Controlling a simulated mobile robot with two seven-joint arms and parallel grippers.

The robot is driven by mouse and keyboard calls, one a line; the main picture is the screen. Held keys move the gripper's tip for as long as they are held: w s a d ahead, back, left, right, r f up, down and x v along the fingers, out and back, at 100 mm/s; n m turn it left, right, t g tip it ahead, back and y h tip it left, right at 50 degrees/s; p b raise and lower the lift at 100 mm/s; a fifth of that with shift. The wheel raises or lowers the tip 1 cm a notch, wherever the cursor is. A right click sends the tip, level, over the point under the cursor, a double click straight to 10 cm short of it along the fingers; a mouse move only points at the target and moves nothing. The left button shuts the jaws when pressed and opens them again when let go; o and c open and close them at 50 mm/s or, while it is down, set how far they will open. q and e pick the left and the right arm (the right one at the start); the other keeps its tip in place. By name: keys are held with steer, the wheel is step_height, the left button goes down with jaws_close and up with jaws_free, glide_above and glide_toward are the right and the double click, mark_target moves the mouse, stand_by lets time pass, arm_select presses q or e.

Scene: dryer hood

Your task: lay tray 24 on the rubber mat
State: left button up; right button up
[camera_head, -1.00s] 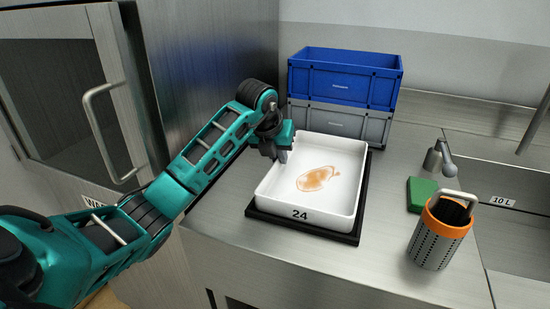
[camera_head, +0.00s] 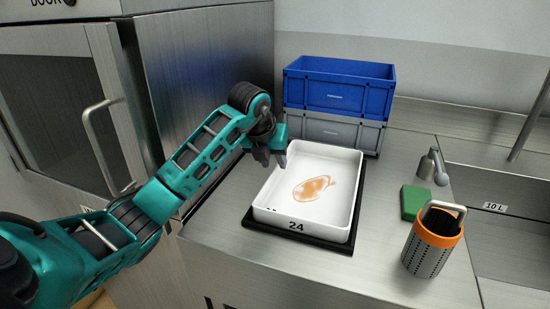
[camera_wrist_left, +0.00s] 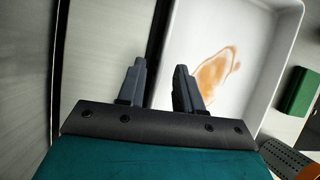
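Tray 24 (camera_head: 331,213), white with a brown-orange stain on its floor, lies on the black rubber mat (camera_head: 300,239), whose edge shows along the front and right. The tray also fills the right of the left wrist view (camera_wrist_left: 234,30). My left gripper (camera_head: 272,163) is at the tray's left wall toward the back. Its fingers (camera_wrist_left: 158,85) are apart, with the tray's left rim seen between them in the wrist view. I cannot tell how far the fingertips are above the rim. Nothing is held. My right gripper is not in view.
A blue crate (camera_head: 338,88) stacked on a grey crate (camera_head: 330,130) stands behind the tray. To the right are a green block (camera_head: 413,202), an orange-rimmed perforated basket (camera_head: 428,256), a tap (camera_head: 433,167) and a sink. A steel cabinet stands at left.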

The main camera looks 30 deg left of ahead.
arm_select(q)
steer(key=p+v, duration=0.3)
steer(key=v, duration=0.6)
steer(key=shift+r, duration=0.25)
steer(key=shift+s, duration=0.1)
